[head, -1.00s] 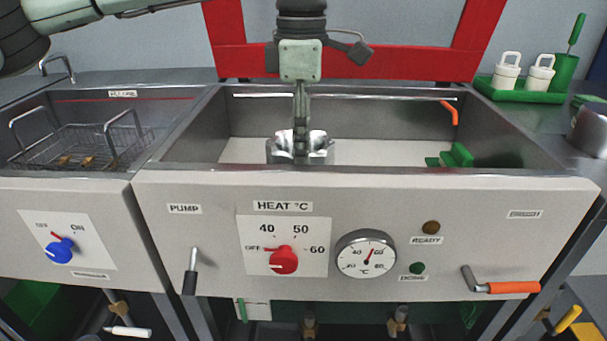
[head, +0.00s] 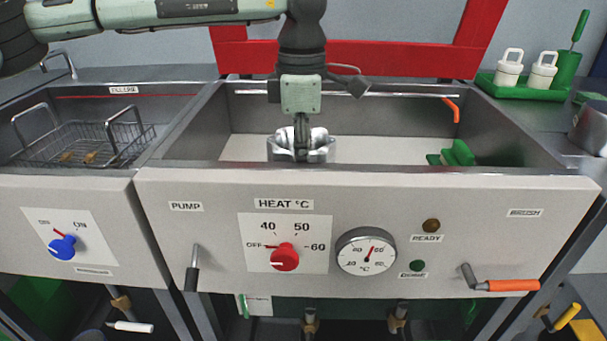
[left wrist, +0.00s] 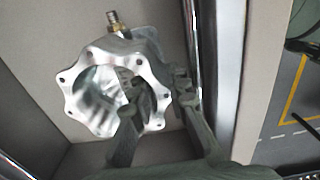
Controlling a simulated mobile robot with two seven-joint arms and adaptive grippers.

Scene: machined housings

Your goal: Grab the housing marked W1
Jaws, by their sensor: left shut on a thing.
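A silvery machined housing (head: 318,146) is inside the middle sink basin, near its front wall. In the left wrist view the housing (left wrist: 95,90) shows a scalloped flange with bolt holes, a wide bore and a brass fitting at its top. My left gripper (head: 301,150) reaches down into the basin and is shut on the housing. In the left wrist view one finger of the left gripper (left wrist: 150,105) is in the bore and the other is outside the wall. No W1 mark can be read. My right gripper is not in view.
The steel basin (head: 370,112) has a green block (head: 458,154) at its right. A wire basket (head: 80,145) sits in the left basin. A red frame (head: 400,58) stands behind. A green tray (head: 520,92) with white containers is at the back right.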

